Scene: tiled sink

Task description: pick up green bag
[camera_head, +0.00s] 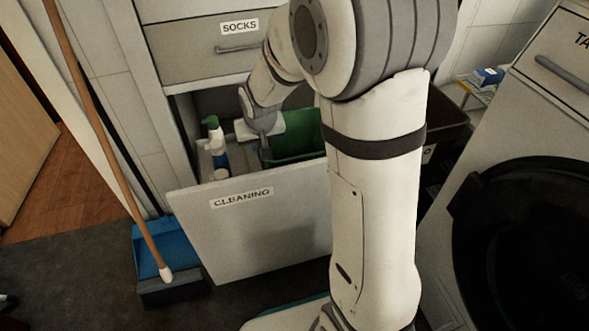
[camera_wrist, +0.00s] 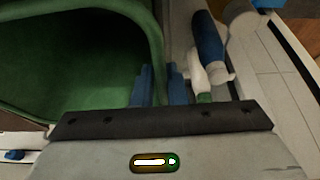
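The green bag (camera_head: 297,137) is inside the open drawer labelled CLEANING, partly hidden by my arm. In the wrist view the bag (camera_wrist: 85,75) fills the upper left, with its thick rim curving down toward my gripper. My gripper (camera_wrist: 160,85) has its two blue fingers close together, one on each side of the bag's rim, and looks shut on it. In the head view my gripper (camera_head: 264,140) reaches down into the drawer at the bag's left edge; its fingertips are hard to make out there.
The drawer front (camera_head: 255,235) stands pulled out. Spray bottles (camera_head: 214,145) stand left of the bag in the drawer, close to my gripper. A closed SOCKS drawer (camera_head: 200,45) is above. A broom (camera_head: 105,140) and a blue dustpan (camera_head: 160,260) are at the left.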

